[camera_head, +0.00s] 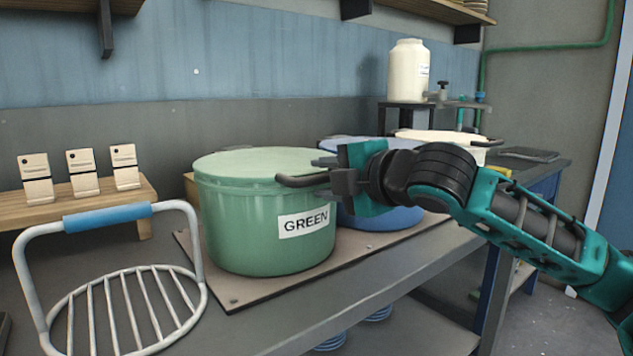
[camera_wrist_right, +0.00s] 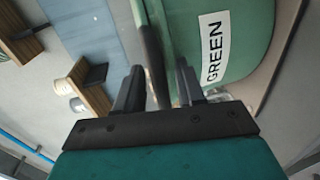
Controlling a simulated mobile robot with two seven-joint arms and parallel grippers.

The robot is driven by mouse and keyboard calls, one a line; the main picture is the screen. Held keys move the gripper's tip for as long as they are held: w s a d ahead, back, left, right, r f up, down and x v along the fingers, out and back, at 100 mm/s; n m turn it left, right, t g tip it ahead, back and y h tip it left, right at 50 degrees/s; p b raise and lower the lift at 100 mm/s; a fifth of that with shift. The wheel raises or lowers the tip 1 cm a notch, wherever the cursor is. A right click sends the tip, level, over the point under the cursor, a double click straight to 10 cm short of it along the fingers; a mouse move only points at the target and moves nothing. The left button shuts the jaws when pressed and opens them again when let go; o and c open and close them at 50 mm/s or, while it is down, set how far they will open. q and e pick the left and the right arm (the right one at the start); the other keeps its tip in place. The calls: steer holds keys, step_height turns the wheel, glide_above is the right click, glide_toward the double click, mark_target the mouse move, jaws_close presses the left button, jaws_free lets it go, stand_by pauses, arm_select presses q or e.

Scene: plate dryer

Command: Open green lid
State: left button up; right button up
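The green pot (camera_head: 262,225) has a white GREEN label and stands upright on a flat board. Its pale green lid (camera_head: 250,163) lies level on top and looks closed. A dark side handle (camera_head: 298,181) sticks out at the pot's right, near the rim. My right gripper (camera_head: 335,174) is at this handle. In the right wrist view, the handle (camera_wrist_right: 151,55) runs between the two spread fingers of the gripper (camera_wrist_right: 158,85), with a visible gap. Whether a finger touches it is hard to tell. My left gripper is not in view.
A blue pot (camera_head: 385,218) stands close behind my right gripper, and a cream pot (camera_head: 440,137) stands farther right. A wire rack (camera_head: 125,310) with a blue grip is at front left. A wooden stand (camera_head: 75,207) holds several cream blocks.

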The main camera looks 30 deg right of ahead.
steer(key=shift+w, duration=0.15)
jaws_close()
stand_by(0.4)
